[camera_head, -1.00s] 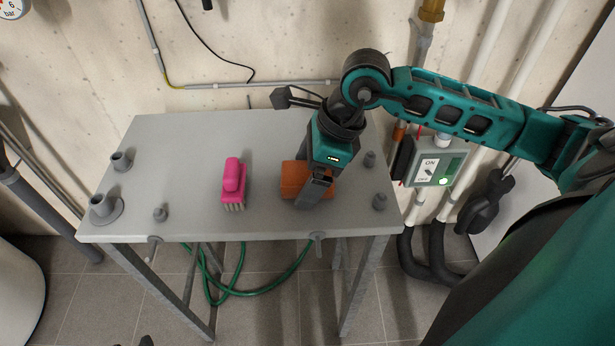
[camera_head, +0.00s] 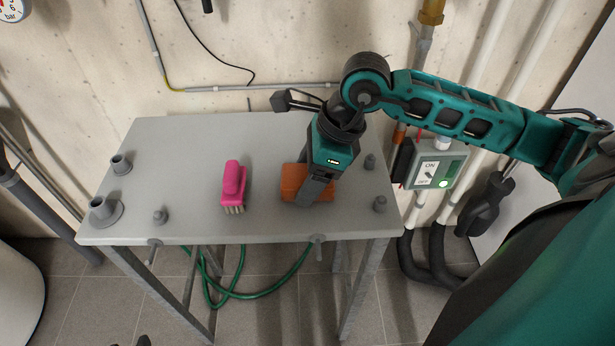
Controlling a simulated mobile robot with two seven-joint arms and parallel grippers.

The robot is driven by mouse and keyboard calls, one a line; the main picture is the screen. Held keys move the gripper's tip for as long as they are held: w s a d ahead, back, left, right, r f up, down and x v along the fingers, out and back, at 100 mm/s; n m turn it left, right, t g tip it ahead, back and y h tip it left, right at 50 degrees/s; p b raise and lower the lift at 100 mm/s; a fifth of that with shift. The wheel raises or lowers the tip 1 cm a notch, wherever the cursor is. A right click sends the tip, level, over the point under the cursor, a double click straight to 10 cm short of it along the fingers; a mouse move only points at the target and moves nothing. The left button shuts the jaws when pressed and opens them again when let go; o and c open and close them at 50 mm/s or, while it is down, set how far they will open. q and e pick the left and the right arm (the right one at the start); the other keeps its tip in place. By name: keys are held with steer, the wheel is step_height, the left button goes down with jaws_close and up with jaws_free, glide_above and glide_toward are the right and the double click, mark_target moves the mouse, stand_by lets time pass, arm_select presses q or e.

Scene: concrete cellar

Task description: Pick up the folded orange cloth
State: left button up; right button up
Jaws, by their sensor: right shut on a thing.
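The folded orange cloth (camera_head: 292,180) lies on the right half of the grey table (camera_head: 190,150). My right gripper (camera_head: 308,196) points down over the cloth and is shut on it. The gripper hides the middle of the cloth, and orange shows on both sides of it. I cannot tell whether the cloth is clear of the table top. My left gripper is not in view.
A pink brush (camera_head: 233,184) stands on the table left of the cloth. Grey fittings sit near the table's left and right edges. A switch box (camera_head: 436,164) is on the wall to the right. A green hose (camera_head: 262,292) hangs below.

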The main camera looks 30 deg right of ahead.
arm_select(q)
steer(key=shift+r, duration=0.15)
arm_select(e)
steer(key=shift+r, duration=0.1)
steer(key=shift+r+p, duration=0.4)
steer(key=shift+p, duration=0.2)
arm_select(q)
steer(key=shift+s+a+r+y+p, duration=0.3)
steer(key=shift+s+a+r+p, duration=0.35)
steer(key=shift+p, duration=0.95)
arm_select(e)
step_height(320, 180, up, 20)
steer(key=shift+f, duration=0.2)
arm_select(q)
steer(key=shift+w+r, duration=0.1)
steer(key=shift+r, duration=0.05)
